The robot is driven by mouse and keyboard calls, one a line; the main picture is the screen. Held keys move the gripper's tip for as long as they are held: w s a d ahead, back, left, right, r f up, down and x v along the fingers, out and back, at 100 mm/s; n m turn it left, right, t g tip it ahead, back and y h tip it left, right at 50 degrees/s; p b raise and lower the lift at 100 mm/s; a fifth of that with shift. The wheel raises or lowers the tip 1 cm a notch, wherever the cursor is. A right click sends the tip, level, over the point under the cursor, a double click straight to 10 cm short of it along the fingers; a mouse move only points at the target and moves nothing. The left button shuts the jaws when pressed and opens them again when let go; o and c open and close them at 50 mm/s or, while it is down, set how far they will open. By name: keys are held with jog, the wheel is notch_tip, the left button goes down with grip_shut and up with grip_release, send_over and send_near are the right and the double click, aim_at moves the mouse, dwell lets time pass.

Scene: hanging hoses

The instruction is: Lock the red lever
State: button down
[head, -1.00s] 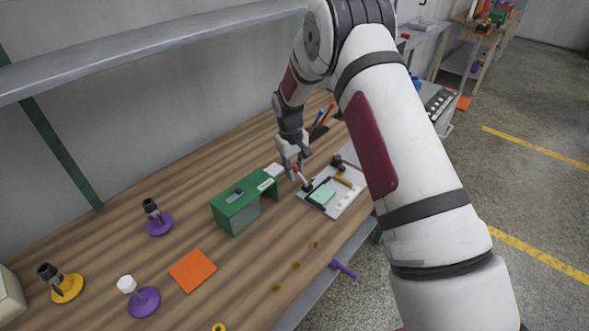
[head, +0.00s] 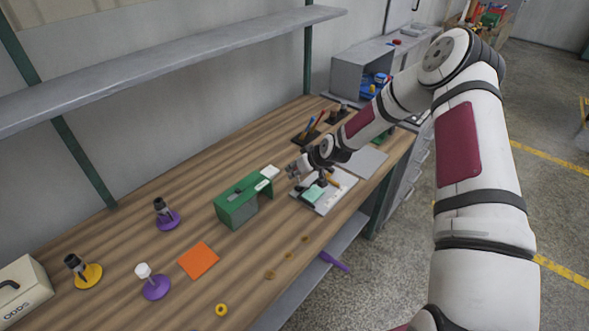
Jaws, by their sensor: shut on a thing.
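The red lever does not show clearly; the spot where its red tip was is covered by my gripper (head: 293,173). My gripper is low over the bench, at the back left edge of a pale tray (head: 340,198) and just right of the green box (head: 237,205). Its fingers are small in the picture and appear closed around the lever's tip. The grip itself is hidden. A white piece (head: 270,172) lies at the right end of the green box, beside the fingers.
The tray holds a teal block (head: 312,194) and small tools. An orange square (head: 198,260), a purple-based stand (head: 167,218) and a yellow-based stand (head: 86,272) are to the left. A grey shelf (head: 180,60) hangs above.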

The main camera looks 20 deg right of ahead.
aim_at(303, 185)
jog(key=shift+s+d+t+y, duration=0.5)
jog(key=shift+s+t+y, duration=0.2)
jog(key=shift+t, duration=0.4)
jog(key=shift+s+d+t+y+b, duration=0.35)
jog(key=shift+t+y, duration=0.15)
jog(key=shift+t, duration=0.4)
jog(key=shift+s+d+f+t+y+b, duration=0.1)
jog(key=shift+s+t+y+b, duration=0.2)
jog(key=shift+t, duration=0.2)
jog(key=shift+s, duration=0.1)
jog(key=shift+s+d+f, duration=0.1)
jog(key=shift+d+f, duration=0.05)
jog(key=shift+d, duration=0.05)
jog(key=c, duration=1.4)
grip_release()
jog(key=shift+r, duration=0.2)
jog(key=v, duration=1.2)
jog(key=shift+f, duration=0.2)
